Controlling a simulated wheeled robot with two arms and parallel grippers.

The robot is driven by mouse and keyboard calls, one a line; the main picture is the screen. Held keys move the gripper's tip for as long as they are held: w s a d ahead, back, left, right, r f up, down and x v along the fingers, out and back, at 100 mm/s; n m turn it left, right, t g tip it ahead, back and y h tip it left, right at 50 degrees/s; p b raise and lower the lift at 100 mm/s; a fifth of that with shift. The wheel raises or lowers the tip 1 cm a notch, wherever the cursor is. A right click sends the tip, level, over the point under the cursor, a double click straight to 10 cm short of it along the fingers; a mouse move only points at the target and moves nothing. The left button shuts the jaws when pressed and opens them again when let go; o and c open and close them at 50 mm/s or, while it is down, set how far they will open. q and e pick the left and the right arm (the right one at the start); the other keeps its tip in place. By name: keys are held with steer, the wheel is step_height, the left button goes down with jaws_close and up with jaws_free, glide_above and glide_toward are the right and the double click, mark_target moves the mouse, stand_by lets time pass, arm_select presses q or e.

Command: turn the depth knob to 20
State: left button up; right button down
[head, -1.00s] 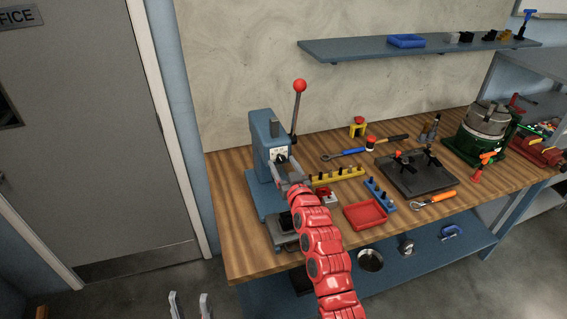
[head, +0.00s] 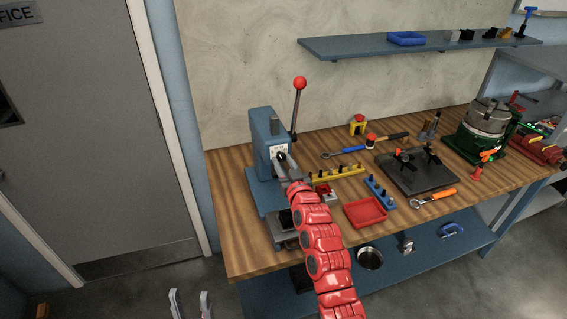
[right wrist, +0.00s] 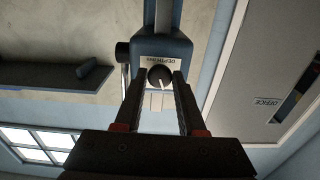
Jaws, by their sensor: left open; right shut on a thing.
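The depth knob (right wrist: 158,77) is a round dark dial with a white pointer mark, on the front of the blue press (head: 262,135). The printed depth label (right wrist: 161,60) shows beside it; its scale numbers are too small to read. In the right wrist view the pointer mark aims down the picture. My right gripper (right wrist: 159,84) is shut on the knob, one finger on each side. In the head view the right gripper (head: 283,164) is at the press front and hides most of the knob. My left gripper (head: 190,301) is open and empty at the bottom edge, away from the bench.
The press lever with a red ball (head: 299,83) rises beside the press head. A yellow rack (head: 338,174), red tray (head: 366,212) and blue rack (head: 379,194) lie right of my right arm. A shelf (head: 350,51) hangs above the bench.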

steer(key=shift+m, duration=0.3)
steer(key=m+b, duration=0.1)
steer(key=m, duration=0.2)
steer(key=shift+b, duration=0.4)
steer(key=m, duration=0.3)
steer(key=shift+m, duration=0.4)
steer(key=m, duration=0.4)
steer(key=m+p, duration=0.1)
steer(key=m, duration=0.5)
steer(key=shift+r, duration=0.15)
steer(key=shift+m, duration=0.3)
steer(key=c, duration=0.5)
jaws_free()
